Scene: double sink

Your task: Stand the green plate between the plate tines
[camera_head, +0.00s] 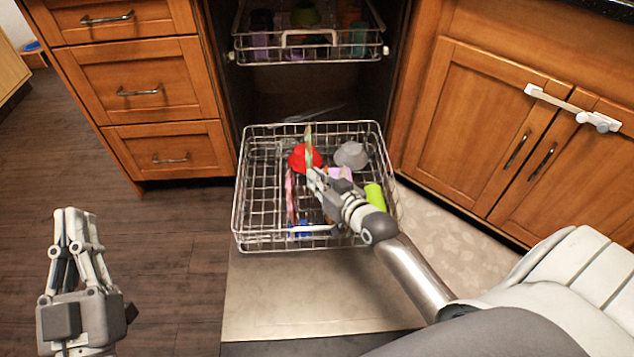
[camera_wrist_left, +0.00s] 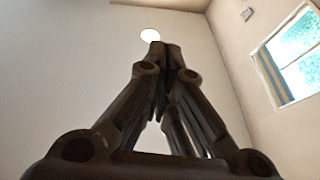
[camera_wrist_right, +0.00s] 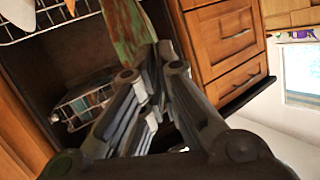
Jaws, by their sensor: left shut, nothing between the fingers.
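The green plate (camera_head: 308,135) shows nearly edge-on and upright above the lower dishwasher rack (camera_head: 262,132). My right gripper (camera_head: 313,177) is at its lower near edge and looks shut on it. In the right wrist view the plate (camera_wrist_right: 126,28), green with brownish patches, stretches away from the fingertips (camera_wrist_right: 150,58). The plate tines are hard to make out among the rack wires, and the plate's lower edge is partly hidden by a red bowl and my gripper. My left gripper (camera_head: 72,218) is shut and empty, off to the left above the floor, pointing up.
The lower rack holds a red bowl (camera_head: 299,157), a grey bowl (camera_head: 351,155), a lime-green cup (camera_head: 375,197) and pink pieces. The upper rack (camera_head: 305,57) holds several cups. Wooden drawers (camera_head: 160,95) and cabinets (camera_head: 480,130) flank the dishwasher. The rack's left side looks emptier.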

